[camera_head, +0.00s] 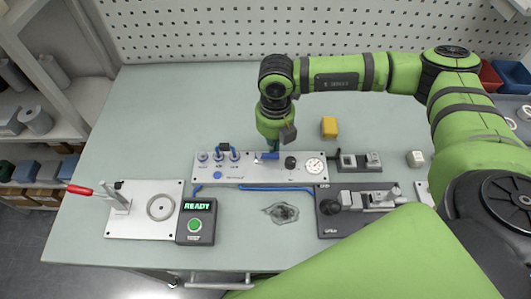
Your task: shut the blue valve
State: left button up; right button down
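The blue valve (268,156) is a small blue lever on the top face of a white panel (258,176) in the middle of the table. My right gripper (273,147) points down directly above the lever, at the panel's back edge. The fingers are small and partly hidden by the wrist, so I cannot tell whether they touch the lever or how far apart they are. The lever's far end is partly hidden. My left gripper is not in view.
The panel also bears blue fittings (219,156), a black knob (290,162) and a gauge (314,165). A READY box (196,222) and a red-handled clamp (92,191) stand left. A dark fixture (345,222) and a yellow block (329,127) are right. The back left table is clear.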

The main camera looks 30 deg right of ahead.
jog(key=shift+f+b, duration=0.4)
jog(key=shift+f, duration=0.1)
jog(key=shift+r, duration=0.4)
dwell(0.3)
